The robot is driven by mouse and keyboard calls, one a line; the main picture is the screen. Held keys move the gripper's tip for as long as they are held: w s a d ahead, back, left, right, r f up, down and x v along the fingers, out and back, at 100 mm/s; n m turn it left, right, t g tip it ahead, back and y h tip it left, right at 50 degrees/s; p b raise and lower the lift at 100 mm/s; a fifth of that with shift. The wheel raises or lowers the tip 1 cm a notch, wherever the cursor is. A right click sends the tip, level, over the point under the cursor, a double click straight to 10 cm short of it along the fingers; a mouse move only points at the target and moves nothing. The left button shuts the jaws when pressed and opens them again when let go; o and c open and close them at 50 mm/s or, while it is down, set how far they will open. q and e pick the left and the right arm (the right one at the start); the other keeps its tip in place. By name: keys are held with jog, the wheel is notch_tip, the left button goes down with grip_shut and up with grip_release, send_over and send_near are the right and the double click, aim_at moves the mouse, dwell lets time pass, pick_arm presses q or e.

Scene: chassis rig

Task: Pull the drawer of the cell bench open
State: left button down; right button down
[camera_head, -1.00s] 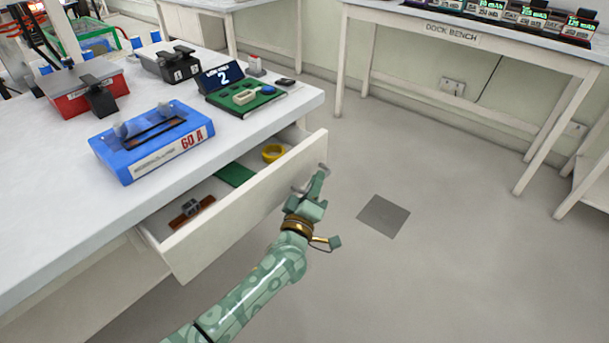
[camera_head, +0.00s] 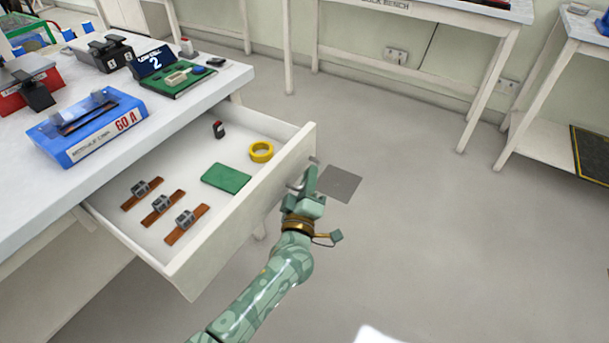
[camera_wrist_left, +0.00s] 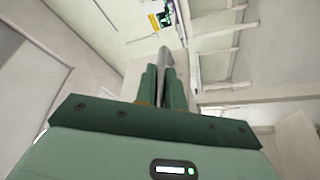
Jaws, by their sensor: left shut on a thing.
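The white drawer (camera_head: 190,262) of the cell bench (camera_head: 190,105) stands well open in the head view. Inside lie several brown strips with grey blocks (camera_head: 162,204), a green rectangle (camera_head: 226,178), a yellow ring (camera_head: 261,152) and a small black and red item (camera_head: 218,129). My left gripper (camera_head: 305,182) is at the drawer's front face, shut on its grey handle (camera_head: 297,186). The left wrist view shows the handle (camera_wrist_left: 163,62) between the two green fingers. The fingers hide part of the handle. My right gripper is not in view.
On the bench top are a blue module case (camera_head: 85,125), a green board with a display (camera_head: 185,80) and a red box (camera_head: 28,82). The dock bench (camera_head: 420,12) stands at the back. The floor right of the drawer is clear, with a grey square plate (camera_head: 340,183).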

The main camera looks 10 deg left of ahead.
pick_arm(q)
jog(key=shift+f, duration=0.15)
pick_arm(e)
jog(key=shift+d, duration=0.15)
pick_arm(q)
jog(key=c, duration=1.8)
grip_release()
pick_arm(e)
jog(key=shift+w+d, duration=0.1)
pick_arm(q)
jog(key=shift+o, duration=0.2)
